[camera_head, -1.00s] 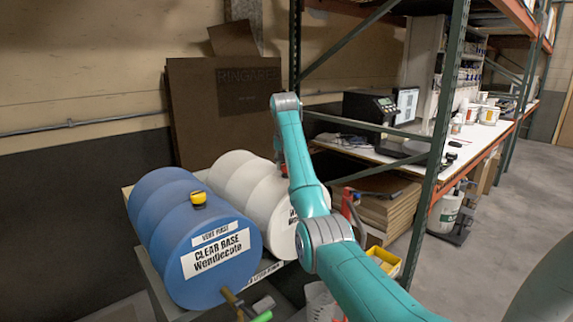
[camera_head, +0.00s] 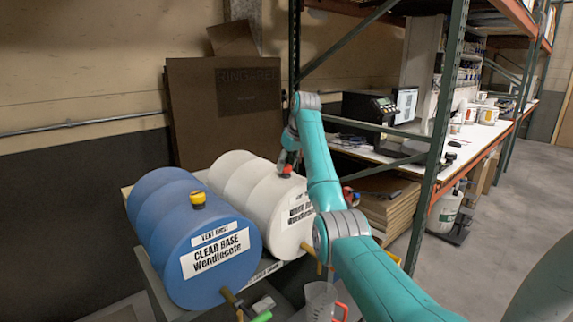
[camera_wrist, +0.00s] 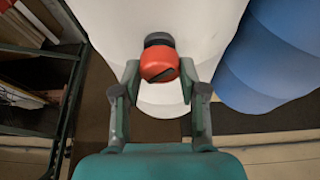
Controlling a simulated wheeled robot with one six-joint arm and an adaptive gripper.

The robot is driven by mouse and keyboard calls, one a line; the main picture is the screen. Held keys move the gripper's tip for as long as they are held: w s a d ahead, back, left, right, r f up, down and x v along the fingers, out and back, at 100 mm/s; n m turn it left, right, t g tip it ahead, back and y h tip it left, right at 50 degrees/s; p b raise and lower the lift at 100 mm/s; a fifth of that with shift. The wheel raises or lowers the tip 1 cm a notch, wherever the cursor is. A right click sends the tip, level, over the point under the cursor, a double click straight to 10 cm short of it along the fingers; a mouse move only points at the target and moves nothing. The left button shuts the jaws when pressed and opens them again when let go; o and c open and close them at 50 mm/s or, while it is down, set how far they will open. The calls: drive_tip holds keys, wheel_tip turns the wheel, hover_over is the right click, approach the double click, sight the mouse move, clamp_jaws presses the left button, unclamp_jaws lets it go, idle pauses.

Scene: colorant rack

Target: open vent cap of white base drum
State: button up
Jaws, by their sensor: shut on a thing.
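The white base drum (camera_head: 237,177) lies on its side on a rack, to the right of the blue drum. Its red vent cap (camera_head: 287,168) is on top, partly hidden by my gripper in the head view. In the wrist view the red cap (camera_wrist: 159,64) sits beside a dark round fitting (camera_wrist: 158,39) on the white drum (camera_wrist: 110,30). My gripper (camera_wrist: 159,70) has one finger at each side of the cap and is shut on it. Whether the cap is lifted from its fitting I cannot tell.
The blue clear base drum (camera_head: 165,205) with a yellow cap (camera_head: 198,199) lies close on the left. A green rack post (camera_head: 443,130) stands to the right of my arm. A clear jug (camera_head: 320,300) is below the drums' front.

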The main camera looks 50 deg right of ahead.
drive_tip(key=n+y, duration=0.1)
drive_tip(key=n, duration=0.3)
drive_tip(key=shift+d+n+y, duration=0.1)
drive_tip(key=shift+n+y, duration=0.3)
drive_tip(key=n+y, duration=0.1)
drive_tip(key=n, duration=0.2)
drive_tip(key=shift+n, duration=0.3)
drive_tip(key=shift+f+n+g+y, duration=0.1)
drive_tip(key=shift+n+g+y, duration=0.3)
drive_tip(key=shift+n, duration=0.2)
drive_tip(key=o, duration=1.1)
drive_tip(key=shift+o, duration=0.2)
drive_tip(key=shift+s+d+r, duration=0.25)
drive_tip(key=shift+r, duration=0.4)
drive_tip(key=s+d, duration=0.6)
drive_tip(key=s, duration=0.4)
drive_tip(key=shift+d, duration=0.15)
